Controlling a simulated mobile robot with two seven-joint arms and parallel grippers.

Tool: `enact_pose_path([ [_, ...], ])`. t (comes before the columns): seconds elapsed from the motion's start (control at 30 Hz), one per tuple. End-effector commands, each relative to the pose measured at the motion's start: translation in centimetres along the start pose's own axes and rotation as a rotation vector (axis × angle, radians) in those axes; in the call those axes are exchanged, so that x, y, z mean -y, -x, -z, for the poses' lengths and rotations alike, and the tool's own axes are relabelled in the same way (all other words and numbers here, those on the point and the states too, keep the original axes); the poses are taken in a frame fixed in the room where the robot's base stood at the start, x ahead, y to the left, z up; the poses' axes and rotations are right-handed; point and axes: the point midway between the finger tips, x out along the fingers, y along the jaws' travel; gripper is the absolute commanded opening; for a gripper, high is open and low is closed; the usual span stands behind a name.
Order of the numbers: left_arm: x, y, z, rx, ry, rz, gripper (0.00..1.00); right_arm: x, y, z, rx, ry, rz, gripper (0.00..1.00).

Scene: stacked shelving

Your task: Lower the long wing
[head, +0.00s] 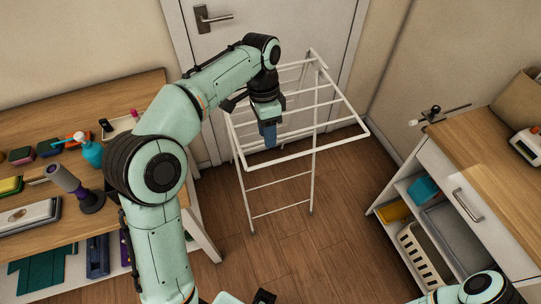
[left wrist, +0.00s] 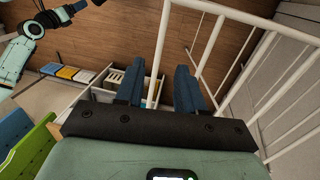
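A white wire drying rack (head: 313,180) stands on the floor in front of the door. Its long wing (head: 342,98) appears as a white frame at the top, spread out toward the right; its exact hinge angle is hard to judge. My left gripper (head: 269,136) points down at the rack's near left part, with blue fingers. In the left wrist view the two fingers of my left gripper (left wrist: 160,90) are apart, and a white bar (left wrist: 163,40) runs through the gap between them; I see no firm grip on it. My right gripper is mostly out of view.
A wooden workbench (head: 130,90) with tools and bottles stands at left. A wooden cabinet (head: 490,195) with a drawer and open shelves stands at right. The door (head: 265,20) is behind the rack.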

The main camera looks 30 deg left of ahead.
Motion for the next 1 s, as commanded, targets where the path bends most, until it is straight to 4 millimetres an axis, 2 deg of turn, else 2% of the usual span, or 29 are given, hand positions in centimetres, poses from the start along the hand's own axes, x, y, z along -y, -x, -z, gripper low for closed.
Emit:
enact_pose_path([
  [0.03, 0.0, -1.6, -0.1, 0.003, 0.001, -0.003, 0.38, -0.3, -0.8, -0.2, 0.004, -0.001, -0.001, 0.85],
  [0.1, 0.0, -3.1, -0.1, 0.004, 0.001, -0.003, 0.38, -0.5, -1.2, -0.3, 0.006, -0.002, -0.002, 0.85],
  [0.3, 0.0, -6.6, -0.1, 0.002, 0.001, -0.002, 0.38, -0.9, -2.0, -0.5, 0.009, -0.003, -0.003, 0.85],
  [0.4, 0.0, -7.8, -0.1, 0.001, 0.002, -0.001, 0.38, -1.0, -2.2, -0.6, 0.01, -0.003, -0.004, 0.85],
  [0.6, 0.0, -8.8, 0.0, -0.001, 0.002, 0.0, 0.38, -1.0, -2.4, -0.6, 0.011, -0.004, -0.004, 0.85],
  [0.83, 0.0, -8.8, 0.0, -0.001, 0.002, 0.001, 0.38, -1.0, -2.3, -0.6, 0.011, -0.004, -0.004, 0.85],
  [0.87, 0.0, -8.8, 0.0, -0.001, 0.002, 0.001, 0.35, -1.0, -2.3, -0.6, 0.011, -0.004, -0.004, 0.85],
  [0.9, 0.0, -8.8, 0.0, -0.001, 0.002, 0.001, 0.22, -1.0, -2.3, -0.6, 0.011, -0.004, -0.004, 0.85],
  [0.97, 0.0, -8.8, 0.0, -0.001, 0.002, 0.0, 0.02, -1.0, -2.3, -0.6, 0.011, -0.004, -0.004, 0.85],
  [1.0, 0.0, -8.8, 0.0, -0.001, 0.002, 0.001, 0.0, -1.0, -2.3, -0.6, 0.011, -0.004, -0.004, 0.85],
])
